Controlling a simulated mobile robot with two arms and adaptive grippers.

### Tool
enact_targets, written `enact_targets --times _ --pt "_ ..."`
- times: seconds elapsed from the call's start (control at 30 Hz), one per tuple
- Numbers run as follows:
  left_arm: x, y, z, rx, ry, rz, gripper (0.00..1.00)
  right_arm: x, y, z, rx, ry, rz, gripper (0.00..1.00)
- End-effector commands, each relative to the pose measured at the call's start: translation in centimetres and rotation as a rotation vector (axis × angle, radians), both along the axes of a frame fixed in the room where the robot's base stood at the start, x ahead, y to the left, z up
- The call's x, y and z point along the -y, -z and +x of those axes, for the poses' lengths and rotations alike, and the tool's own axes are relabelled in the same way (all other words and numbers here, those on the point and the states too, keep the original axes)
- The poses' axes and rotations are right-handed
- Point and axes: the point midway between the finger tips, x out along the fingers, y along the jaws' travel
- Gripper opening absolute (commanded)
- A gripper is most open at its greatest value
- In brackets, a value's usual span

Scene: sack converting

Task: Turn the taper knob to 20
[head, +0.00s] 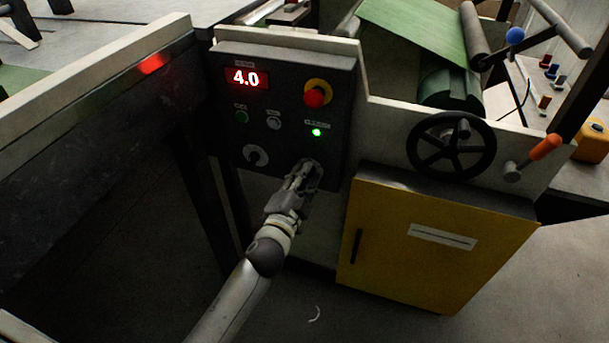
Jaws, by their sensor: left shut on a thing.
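A dark control panel (281,112) carries a red display (246,78) that reads 4.0. My left gripper (305,174) is at the panel's lower right and is shut on a knob there. The gripper's fingers hide most of that knob, so its pointer and scale cannot be read. The panel labels are too small to read, so the name taper is not legible. My right gripper is not in view.
A red stop button (315,97), a lit green lamp (316,132), a green button (242,117) and a pale button (273,123) are above the gripper. A black handwheel (451,146) and a yellow cabinet (437,244) stand to the right.

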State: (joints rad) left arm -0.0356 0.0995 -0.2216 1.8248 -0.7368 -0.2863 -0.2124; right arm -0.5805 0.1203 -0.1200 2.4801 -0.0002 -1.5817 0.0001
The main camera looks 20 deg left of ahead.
Motion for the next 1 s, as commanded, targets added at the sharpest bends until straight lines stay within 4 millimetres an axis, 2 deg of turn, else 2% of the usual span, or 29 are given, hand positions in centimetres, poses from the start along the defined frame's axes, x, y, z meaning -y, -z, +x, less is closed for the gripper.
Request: enact_targets --times 0.53,0.57,0.7,0.73,1.0 --pt "0.03 0.05 -0.01 0.0 0.001 0.028 0.01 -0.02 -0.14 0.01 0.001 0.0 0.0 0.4" --pt "0.03 0.05 -0.01 0.0 0.001 0.028 0.26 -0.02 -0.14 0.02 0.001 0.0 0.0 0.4" --pt "0.03 0.04 0.0 0.0 0.001 0.028 0.44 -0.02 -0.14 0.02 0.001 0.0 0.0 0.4" --pt "0.03 0.04 0.0 0.0 0.001 0.028 0.47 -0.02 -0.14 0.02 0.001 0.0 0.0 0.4" --pt "0.01 0.02 -0.01 0.001 0.0 0.028 0.47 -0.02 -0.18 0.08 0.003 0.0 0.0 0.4"
